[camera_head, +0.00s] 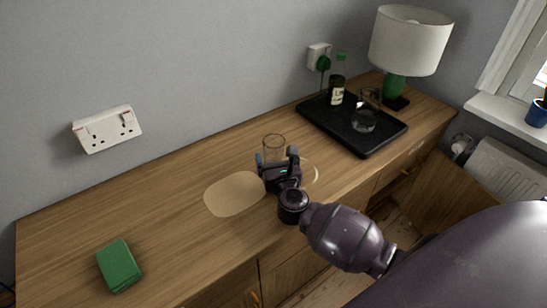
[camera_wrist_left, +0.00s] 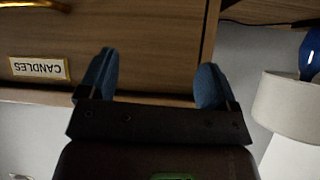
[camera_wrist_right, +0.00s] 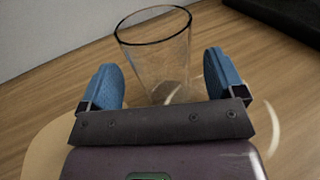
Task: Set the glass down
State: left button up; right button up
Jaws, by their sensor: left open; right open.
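A clear empty glass (camera_head: 274,143) stands upright on the wooden sideboard top; its lower part is hidden by my right gripper in the head view. My right gripper (camera_head: 275,159) is open, on the near side of the glass. In the right wrist view the glass (camera_wrist_right: 156,52) stands upright in front of and between the two blue fingers, with a gap visible on each side. I cannot tell exactly what its base rests on. My left gripper (camera_wrist_left: 160,75) is open and empty in the left wrist view, before a drawer front labelled "CANDLES" (camera_wrist_left: 38,68).
A pale round patch (camera_head: 235,194) lies left of my right gripper, and a pale ring (camera_head: 315,172) right of it. A black tray (camera_head: 378,143) holds a bottle (camera_head: 336,91) and a jug (camera_head: 366,112). A lamp (camera_head: 409,40) stands behind. A green book (camera_head: 119,266) lies front left.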

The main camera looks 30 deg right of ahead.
jog(key=shift+x, duration=1.35)
jog(key=c, duration=1.2)
jog(key=shift+r, duration=0.1)
